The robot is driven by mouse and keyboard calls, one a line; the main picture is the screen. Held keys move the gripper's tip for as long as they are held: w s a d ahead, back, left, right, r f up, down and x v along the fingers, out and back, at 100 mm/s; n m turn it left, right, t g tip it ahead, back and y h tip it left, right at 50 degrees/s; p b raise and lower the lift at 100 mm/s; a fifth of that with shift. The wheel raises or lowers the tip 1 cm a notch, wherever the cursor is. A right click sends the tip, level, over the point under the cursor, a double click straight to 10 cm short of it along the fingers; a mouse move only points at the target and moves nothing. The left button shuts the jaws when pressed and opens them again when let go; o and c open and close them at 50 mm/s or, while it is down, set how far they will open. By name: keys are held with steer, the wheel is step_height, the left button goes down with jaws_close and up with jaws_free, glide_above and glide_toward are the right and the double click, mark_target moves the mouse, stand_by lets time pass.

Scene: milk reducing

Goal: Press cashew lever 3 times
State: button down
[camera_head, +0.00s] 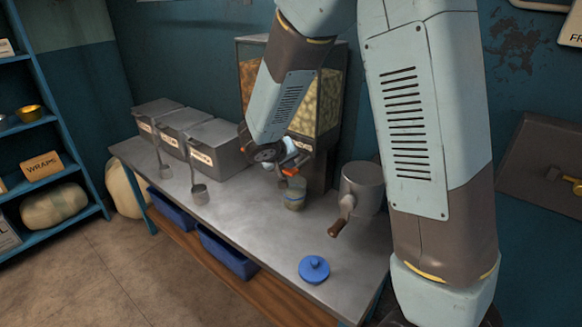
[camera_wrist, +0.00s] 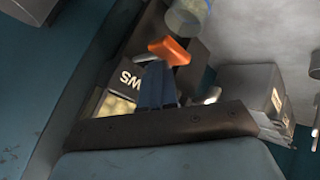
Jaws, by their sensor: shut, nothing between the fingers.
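The dispenser (camera_head: 329,102) stands at the back of the metal table, with pale contents behind its clear front. My gripper (camera_head: 286,166) is low at its front, partly hidden by the wrist. Orange lever parts (camera_head: 290,171) show close by the gripper. In the wrist view my gripper's blue fingers (camera_wrist: 156,68) are together and empty, just short of the orange lever (camera_wrist: 172,51). A label ending in "WS" (camera_wrist: 131,80) is beside the fingers. I cannot tell whether the fingers touch the lever. A glass jar (camera_head: 295,196) stands below the lever; it also shows in the wrist view (camera_wrist: 186,18).
Several grey lidded bins (camera_head: 215,148) stand left of the dispenser, with hanging scoops. A metal grinder with a wooden handle (camera_head: 361,188) is right of the jar. A blue lid (camera_head: 314,269) lies near the front edge. The front middle of the table (camera_head: 245,215) is clear.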

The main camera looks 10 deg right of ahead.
steer(key=shift+r, duration=1.3)
steer(key=shift+r, duration=2.5)
steer(key=s+d+r+m+g, duration=0.1)
steer(key=s+d+r, duration=0.3)
steer(key=s+d, duration=0.25)
steer(key=s+d+r+m+g, duration=0.1)
steer(key=s+d+r+g, duration=0.1)
steer(key=s+d+r, duration=0.4)
steer(key=s+d+r+y, duration=0.2)
steer(key=s+y, duration=0.3)
steer(key=s, duration=1.1)
steer(key=shift+s+d+r+t, duration=0.15)
steer(key=shift+r+t, duration=0.2)
steer(key=shift+t, duration=0.05)
